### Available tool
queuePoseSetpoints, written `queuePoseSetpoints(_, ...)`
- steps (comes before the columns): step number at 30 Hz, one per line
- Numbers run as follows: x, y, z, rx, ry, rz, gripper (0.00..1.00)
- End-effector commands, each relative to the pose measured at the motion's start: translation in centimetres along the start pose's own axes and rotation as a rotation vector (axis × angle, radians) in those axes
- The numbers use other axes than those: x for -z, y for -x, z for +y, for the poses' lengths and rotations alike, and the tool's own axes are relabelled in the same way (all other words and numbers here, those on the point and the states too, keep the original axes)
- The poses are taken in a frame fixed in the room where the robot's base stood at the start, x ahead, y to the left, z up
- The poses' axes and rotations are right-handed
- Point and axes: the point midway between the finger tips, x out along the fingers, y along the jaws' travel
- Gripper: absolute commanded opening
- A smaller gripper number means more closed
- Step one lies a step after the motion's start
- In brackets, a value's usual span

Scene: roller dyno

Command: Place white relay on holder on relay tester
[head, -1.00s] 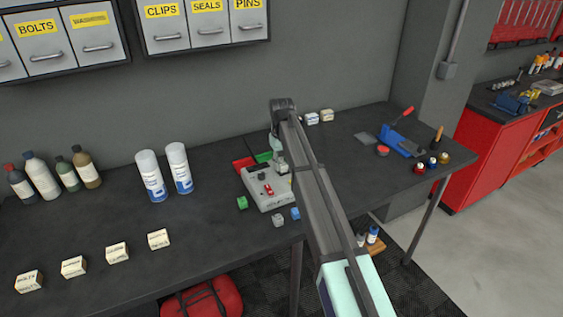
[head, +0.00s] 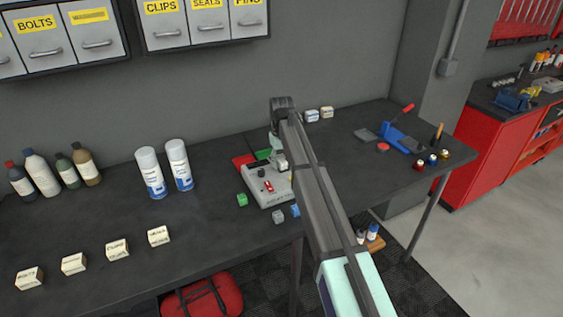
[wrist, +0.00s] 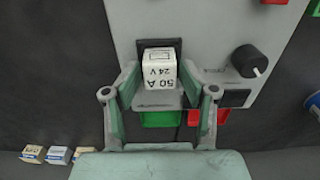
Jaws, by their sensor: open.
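The white relay (wrist: 160,70), marked 50 A 24 V, is between the two fingers of my gripper (wrist: 160,84) in the wrist view. The fingers are open on either side of it. The relay stands over the black square holder (wrist: 173,43) on the grey relay tester (wrist: 120,22) and covers most of it. I cannot tell whether it is fully seated. In the head view the tester (head: 265,195) is on the dark bench, and my arm hides part of it and most of the gripper.
A green relay (head: 242,200), a grey one (head: 279,216) and a blue one (head: 295,210) lie near the tester. Red (head: 243,161) and green (head: 263,154) trays are behind it. Two spray cans (head: 150,173) stand to the left. The tester's black knob (wrist: 247,60) is right of the relay.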

Motion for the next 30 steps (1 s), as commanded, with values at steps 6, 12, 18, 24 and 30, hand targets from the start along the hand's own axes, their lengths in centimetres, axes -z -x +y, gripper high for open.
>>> queuePoseSetpoints(6, 0.2, 1.9, 0.0, -0.001, 0.000, 0.003, 0.53)
queuePoseSetpoints(12, 0.2, 5.7, 0.1, -0.001, 0.000, 0.004, 0.53)
queuePoseSetpoints(18, 0.2, 9.6, 0.0, -0.001, 0.000, 0.003, 0.53)
queuePoseSetpoints(24, 0.1, 12.0, 0.0, 0.000, 0.000, 0.002, 0.53)
queuePoseSetpoints(30, 0.1, 12.8, 0.0, 0.000, 0.000, 0.001, 0.53)
